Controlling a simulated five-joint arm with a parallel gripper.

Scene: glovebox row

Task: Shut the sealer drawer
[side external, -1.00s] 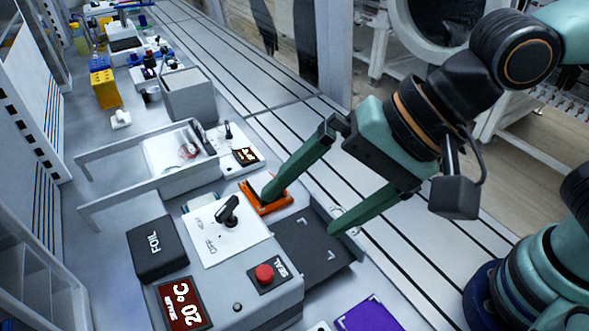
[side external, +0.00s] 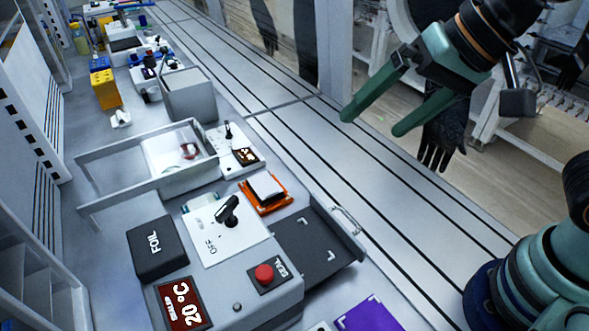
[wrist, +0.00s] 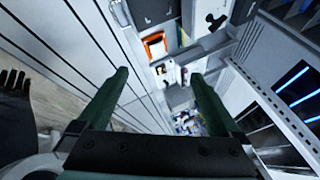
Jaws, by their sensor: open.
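The sealer (side external: 245,285) is a grey box with a dial, a red button (side external: 264,274) and a red 20 °C display. Its dark grey drawer (side external: 310,250) stands open toward the rails, with a metal handle (side external: 347,219) on its front. The drawer floor shows white corner marks and looks empty. My gripper (side external: 372,123) is open and empty, raised well above and beyond the drawer, apart from it. In the wrist view my gripper (wrist: 160,76) has its fingers spread, and the drawer (wrist: 152,10) shows at the top edge.
An orange tray (side external: 282,203) holding a pale square block (side external: 266,186) sits beside the drawer. A purple mat (side external: 370,315) lies in front. The rails (side external: 400,235) are clear.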

